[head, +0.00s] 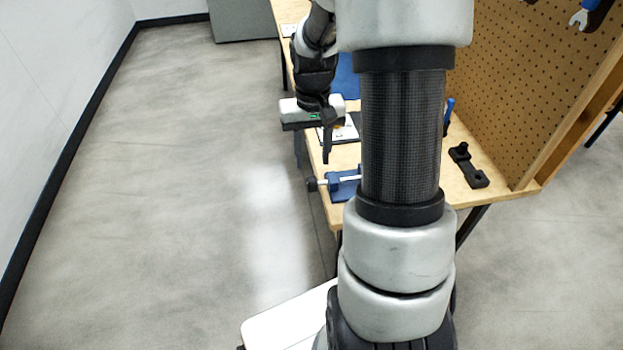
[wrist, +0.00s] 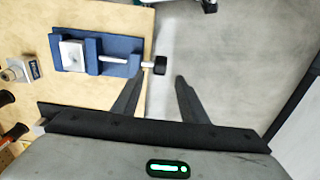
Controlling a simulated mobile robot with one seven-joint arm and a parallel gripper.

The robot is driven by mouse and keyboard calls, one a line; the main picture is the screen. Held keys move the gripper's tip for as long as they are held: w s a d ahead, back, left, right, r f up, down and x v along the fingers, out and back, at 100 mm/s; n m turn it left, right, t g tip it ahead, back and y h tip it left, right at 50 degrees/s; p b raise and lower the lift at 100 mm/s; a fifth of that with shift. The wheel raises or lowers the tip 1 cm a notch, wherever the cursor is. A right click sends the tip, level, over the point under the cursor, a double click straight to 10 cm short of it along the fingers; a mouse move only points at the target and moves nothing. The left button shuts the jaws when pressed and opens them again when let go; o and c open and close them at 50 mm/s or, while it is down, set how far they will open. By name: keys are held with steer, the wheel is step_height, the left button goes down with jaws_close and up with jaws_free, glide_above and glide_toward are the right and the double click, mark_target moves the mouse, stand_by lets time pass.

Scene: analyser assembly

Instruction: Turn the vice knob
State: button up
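The blue vice (wrist: 88,56) lies on the wooden table near its edge in the wrist view. Its black knob (wrist: 160,65) sits at the end of a metal screw and sticks out past the table edge. In the head view the vice (head: 343,189) is partly hidden by my arm, and the knob (head: 312,185) shows at its left end. My gripper (wrist: 158,82) is open and empty, its two fingers apart, with the knob appearing between the fingertips in the wrist view. In the head view my gripper (head: 326,160) hangs above the table edge near the vice; the height gap is unclear.
A wooden table (head: 330,212) with a pegboard (head: 520,80) stands at the right. A black part (head: 467,166) lies on it. A small metal block (wrist: 20,70) and orange-and-black handles (wrist: 8,132) lie near the vice. The floor (head: 190,170) left of the table is clear.

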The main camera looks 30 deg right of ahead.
mark_target(312, 179)
step_height(312, 179, down, 8)
steer(key=shift+f+b, duration=0.1)
steer(key=shift+b, duration=0.6)
steer(key=shift+c, duration=0.2)
jaws_close()
